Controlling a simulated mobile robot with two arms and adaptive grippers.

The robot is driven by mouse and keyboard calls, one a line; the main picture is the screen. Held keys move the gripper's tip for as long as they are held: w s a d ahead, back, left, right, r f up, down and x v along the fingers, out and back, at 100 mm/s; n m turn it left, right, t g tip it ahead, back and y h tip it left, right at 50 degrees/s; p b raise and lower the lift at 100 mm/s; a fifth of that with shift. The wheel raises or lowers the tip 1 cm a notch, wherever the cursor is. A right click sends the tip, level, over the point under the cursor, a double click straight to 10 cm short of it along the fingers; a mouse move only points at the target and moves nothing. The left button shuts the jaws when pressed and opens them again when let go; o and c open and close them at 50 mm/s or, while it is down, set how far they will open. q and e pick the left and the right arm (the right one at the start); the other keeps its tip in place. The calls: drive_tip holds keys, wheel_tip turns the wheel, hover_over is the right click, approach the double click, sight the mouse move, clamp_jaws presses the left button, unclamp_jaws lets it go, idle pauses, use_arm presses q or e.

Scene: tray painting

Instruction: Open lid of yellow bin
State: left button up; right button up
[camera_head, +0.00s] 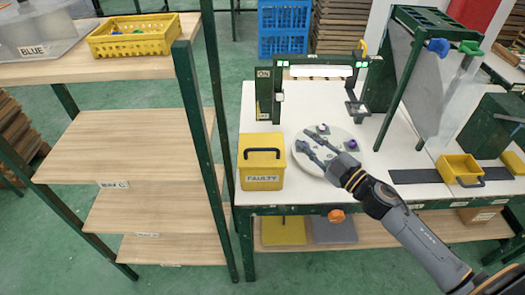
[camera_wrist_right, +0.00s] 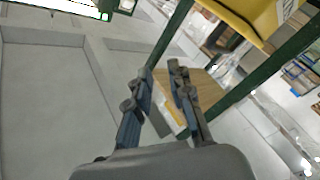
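The yellow bin (camera_head: 261,183), labelled FAULTY, stands at the left end of the white worktable. Its lid (camera_head: 262,162) is shut, with a black handle (camera_head: 263,151) on top. In the right wrist view, part of a yellow body, seemingly this bin (camera_wrist_right: 240,14), shows at the top right. My right gripper (camera_head: 306,143) is open and empty, above the round white plate to the right of the bin and apart from it. Its two fingers also show spread in the right wrist view (camera_wrist_right: 161,70). My left gripper is not in view.
The round white plate (camera_head: 345,166) holds small purple and grey pieces. A green frame (camera_head: 265,95) stands behind. A smaller yellow container (camera_head: 459,167) sits at the right. A wooden shelf unit (camera_head: 130,140) stands left, with a yellow basket (camera_head: 135,43) on top.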

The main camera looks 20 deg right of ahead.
sight(268, 150)
drive_tip(key=w+a+f+n+g+y, duration=0.1)
drive_tip(key=a+n+g, duration=0.1)
drive_tip(key=a+n, duration=0.1)
drive_tip(key=w+a+f+n+g+y+p, duration=0.1)
drive_tip(key=w+a+f+n+g+y, duration=0.1)
drive_tip(key=a+g, duration=0.1)
drive_tip(key=w+a+f+n+g+y+p, duration=0.1)
drive_tip(key=w+a+n+g+y, duration=0.1)
drive_tip(key=a+n+g, duration=0.1)
drive_tip(key=shift+w+a+f+n, duration=0.1)
drive_tip(key=shift+a+f+n, duration=0.05)
drive_tip(key=shift+a, duration=0.3)
drive_tip(key=shift+w+a+f+n, duration=0.1)
drive_tip(key=shift+a+f+n, duration=0.05)
drive_tip(key=shift+a, duration=0.25)
clamp_jaws()
